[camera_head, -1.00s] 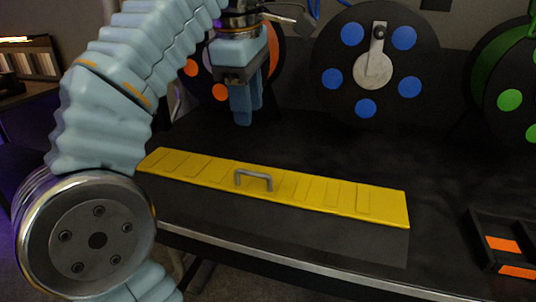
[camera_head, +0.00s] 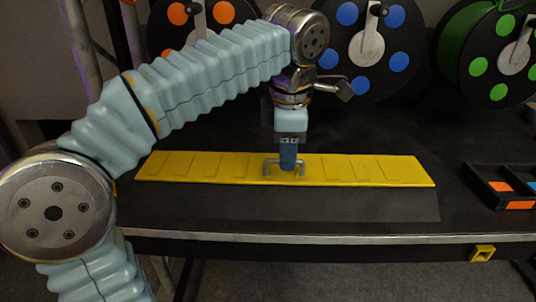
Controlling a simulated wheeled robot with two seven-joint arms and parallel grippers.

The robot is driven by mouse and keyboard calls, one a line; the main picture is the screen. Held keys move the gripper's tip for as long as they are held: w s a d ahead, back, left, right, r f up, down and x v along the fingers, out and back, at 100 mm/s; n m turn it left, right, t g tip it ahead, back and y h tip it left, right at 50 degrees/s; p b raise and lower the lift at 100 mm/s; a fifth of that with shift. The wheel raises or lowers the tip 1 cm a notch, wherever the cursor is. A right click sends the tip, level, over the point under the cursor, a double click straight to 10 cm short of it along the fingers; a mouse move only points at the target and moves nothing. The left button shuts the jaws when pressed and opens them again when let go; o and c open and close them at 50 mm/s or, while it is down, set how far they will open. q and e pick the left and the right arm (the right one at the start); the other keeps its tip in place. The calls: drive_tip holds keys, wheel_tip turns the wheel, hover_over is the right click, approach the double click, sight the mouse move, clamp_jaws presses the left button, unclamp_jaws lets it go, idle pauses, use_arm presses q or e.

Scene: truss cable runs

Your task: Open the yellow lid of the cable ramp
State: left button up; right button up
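The yellow lid (camera_head: 220,168) of the cable ramp lies flat along the dark table, with raised panels on its top. A grey bar handle (camera_head: 270,167) stands at its middle. My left gripper (camera_head: 288,165) points straight down at the handle, and its blue fingers cover part of the bar. The fingers look close together from this side. Whether they are closed on the bar or only around or behind it cannot be told. The dark ramp base (camera_head: 300,203) shows in front of the lid. My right gripper is not in view.
Cable reels with orange dots (camera_head: 222,13), blue dots (camera_head: 397,62) and green dots (camera_head: 478,67) stand along the back. A black divided tray (camera_head: 478,180) with orange pieces sits at the right. A yellow bracket (camera_head: 482,253) is below the table's metal front edge (camera_head: 370,239).

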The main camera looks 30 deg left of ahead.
use_arm(q)
drive_tip(key=shift+s+f, duration=0.15)
clamp_jaws()
idle(0.4)
